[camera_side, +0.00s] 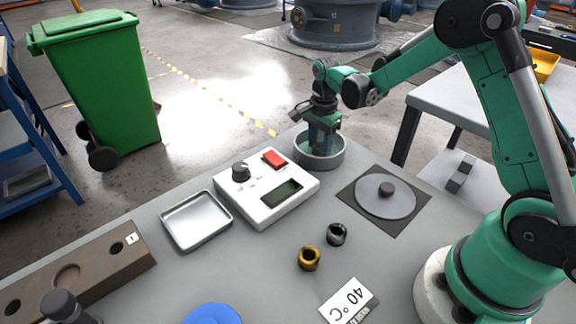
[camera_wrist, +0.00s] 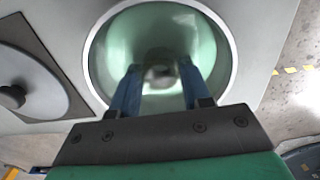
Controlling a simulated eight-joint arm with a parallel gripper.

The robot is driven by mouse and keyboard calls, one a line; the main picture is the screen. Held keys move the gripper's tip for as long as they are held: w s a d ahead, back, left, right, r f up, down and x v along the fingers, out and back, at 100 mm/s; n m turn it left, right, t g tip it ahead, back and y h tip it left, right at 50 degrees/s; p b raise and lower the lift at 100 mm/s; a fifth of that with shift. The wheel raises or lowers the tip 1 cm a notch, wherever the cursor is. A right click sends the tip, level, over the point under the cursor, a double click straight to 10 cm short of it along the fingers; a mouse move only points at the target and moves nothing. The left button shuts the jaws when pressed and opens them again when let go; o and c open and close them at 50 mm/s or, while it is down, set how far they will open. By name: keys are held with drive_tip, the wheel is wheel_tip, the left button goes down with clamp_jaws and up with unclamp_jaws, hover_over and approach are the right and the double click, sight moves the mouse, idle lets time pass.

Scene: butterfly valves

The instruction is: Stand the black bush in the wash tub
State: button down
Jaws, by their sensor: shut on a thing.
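The wash tub (camera_side: 320,166) is a round grey bowl with greenish liquid inside, on the table beyond the scale; it also fills the middle of the wrist view (camera_wrist: 232,60). My gripper (camera_side: 322,143) points down into the tub, its blue fingers inside the rim. In the wrist view it is shut on a small bush (camera_wrist: 160,73) that looks dark grey; its exact colour is blurred and hard to tell. Whether the bush touches the tub floor is unclear. A dark bush (camera_side: 337,234) and a brass bush (camera_side: 309,258) stand on the table.
A white scale (camera_side: 266,190) with a knob, red button and display stands near the tub. A shallow metal tray (camera_side: 196,219) lies left of it. A grey disc on a dark mat (camera_side: 372,196) lies right. A brown block with holes (camera_side: 80,275) is at the left.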

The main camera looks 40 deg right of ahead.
drive_tip(key=shift+c, duration=2.1)
unclamp_jaws()
wheel_tip(320, 180, up, 12)
drive_tip(key=s+a+n+t, duration=0.7)
drive_tip(key=s+a+n, duration=0.2)
drive_tip(key=n, duration=0.9)
drive_tip(key=s, duration=0.2)
drive_tip(key=shift+s+a+r, duration=0.25)
drive_tip(key=shift+s+r, duration=0.15)
